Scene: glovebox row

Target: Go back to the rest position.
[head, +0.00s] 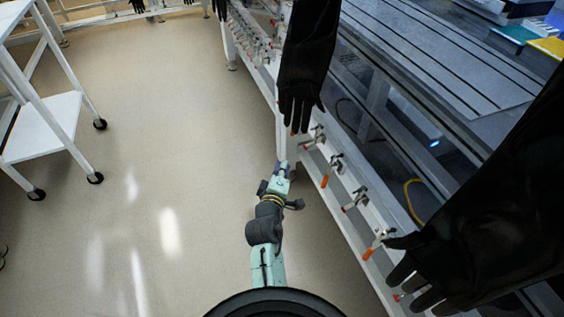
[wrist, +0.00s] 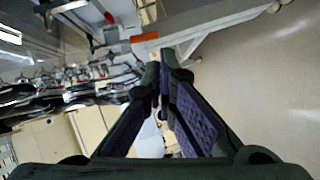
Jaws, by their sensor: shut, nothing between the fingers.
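My gripper (head: 283,167) is at the end of my extended arm in the head view, low beside the glovebox row's white frame. In the wrist view my gripper (wrist: 160,82) shows two dark fingers with purple pads meeting near their tips. It is shut, with nothing seen between the fingers. An orange-handled valve (head: 331,170) on the frame's rail is just right of it in the head view. The gripper appears apart from the valve, though the exact gap is hard to tell.
Black gloves hang from the glovebox, one above my gripper (head: 303,60) and a larger one (head: 485,215) at right. More orange-handled valves (head: 376,243) line the rail. A white wheeled cart (head: 45,125) stands at left. The floor (head: 165,190) between is clear.

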